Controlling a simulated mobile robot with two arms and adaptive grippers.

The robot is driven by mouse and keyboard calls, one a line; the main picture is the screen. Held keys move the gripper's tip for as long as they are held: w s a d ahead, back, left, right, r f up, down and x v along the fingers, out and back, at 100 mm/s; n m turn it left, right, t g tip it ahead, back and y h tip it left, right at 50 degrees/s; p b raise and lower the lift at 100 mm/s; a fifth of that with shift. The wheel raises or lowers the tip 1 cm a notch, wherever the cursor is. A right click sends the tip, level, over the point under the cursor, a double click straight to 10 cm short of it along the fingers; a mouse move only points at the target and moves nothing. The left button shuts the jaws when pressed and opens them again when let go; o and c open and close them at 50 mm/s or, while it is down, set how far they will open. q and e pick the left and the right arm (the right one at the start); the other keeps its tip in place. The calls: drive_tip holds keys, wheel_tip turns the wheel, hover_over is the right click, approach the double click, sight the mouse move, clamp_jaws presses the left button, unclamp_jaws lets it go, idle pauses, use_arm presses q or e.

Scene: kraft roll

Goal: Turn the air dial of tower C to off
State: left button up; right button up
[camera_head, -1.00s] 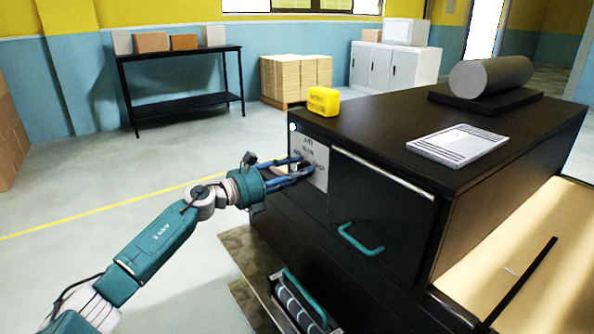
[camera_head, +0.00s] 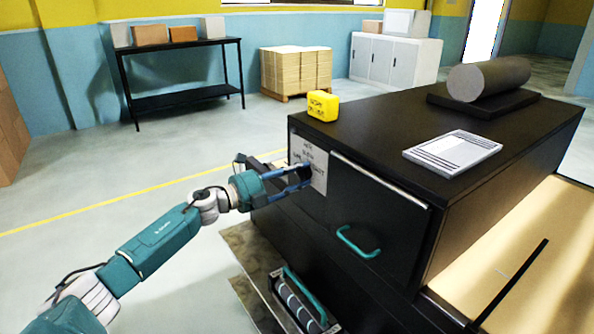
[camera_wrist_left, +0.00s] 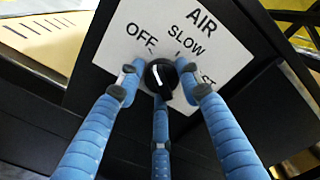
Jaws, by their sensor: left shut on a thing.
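The air dial (camera_wrist_left: 163,80) is a small black round knob with a white pointer line, on a white plate (camera_wrist_left: 205,48) marked AIR, OFF, SLOW and a partly covered word. My left gripper (camera_head: 303,175) is at the plate on the left of the black cabinet's front. In the wrist view its blue fingers (camera_wrist_left: 160,85) are closed around the dial from both sides and below. In the head view the fingers hide the dial. My right gripper is not in view.
The black cabinet (camera_head: 385,140) has a teal-handled door right of the plate. A yellow block (camera_head: 323,105), a paper pad (camera_head: 452,152) and a grey roll (camera_head: 489,78) lie on its top. A lower unit with a teal handle (camera_head: 304,297) sits below.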

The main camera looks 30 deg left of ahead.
use_arm(q)
drive_tip(key=shift+w+a+r+n+p, duration=0.1)
drive_tip(key=shift+a+r+n+p, duration=0.25)
drive_tip(key=shift+n, duration=0.55)
drive_tip(key=shift+r, duration=0.1)
drive_tip(key=o, duration=1.1)
drive_tip(key=shift+d+f, duration=0.15)
drive_tip(key=shift+f, duration=0.1)
drive_tip(key=shift+d, duration=0.1)
drive_tip(key=shift+s+a+f, duration=0.2)
drive_tip(key=shift+s+a, duration=0.05)
drive_tip(key=shift+s, duration=0.3)
drive_tip(key=shift+r+v, duration=0.2)
drive_tip(key=shift+v, duration=5.25)
